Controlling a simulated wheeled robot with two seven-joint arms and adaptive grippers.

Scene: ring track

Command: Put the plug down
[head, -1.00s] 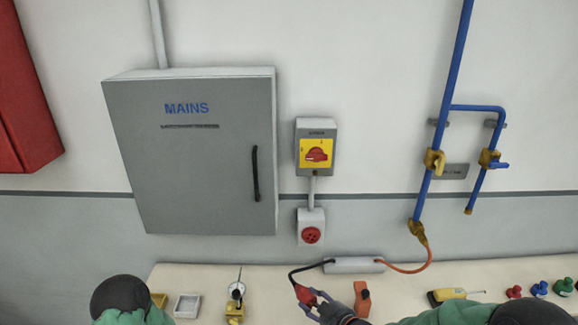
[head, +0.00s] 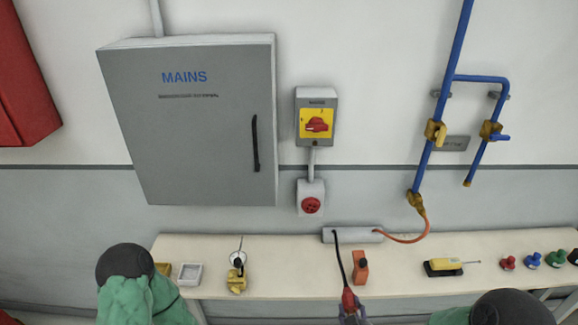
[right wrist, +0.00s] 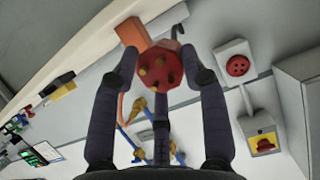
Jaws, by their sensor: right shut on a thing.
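The red plug (head: 349,299) is at the bottom of the head view, on a black cable (head: 341,259) that runs to a grey box on the bench. My right gripper (head: 351,316) is shut on the plug, partly cut off by the picture's lower edge. In the right wrist view the plug (right wrist: 160,70) sits between the two fingers of the right gripper (right wrist: 160,78), with its brass pins facing the camera. The plug is apart from the red wall socket (head: 311,205). My left gripper is not in view; only part of my left arm shows.
The pale bench (head: 300,279) carries the grey box (head: 353,235), an orange block (head: 360,268), a brass padlock (head: 237,281), a small white tray (head: 189,274) and a yellow tool (head: 446,265). Bare bench lies left of the orange block and between it and the yellow tool.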

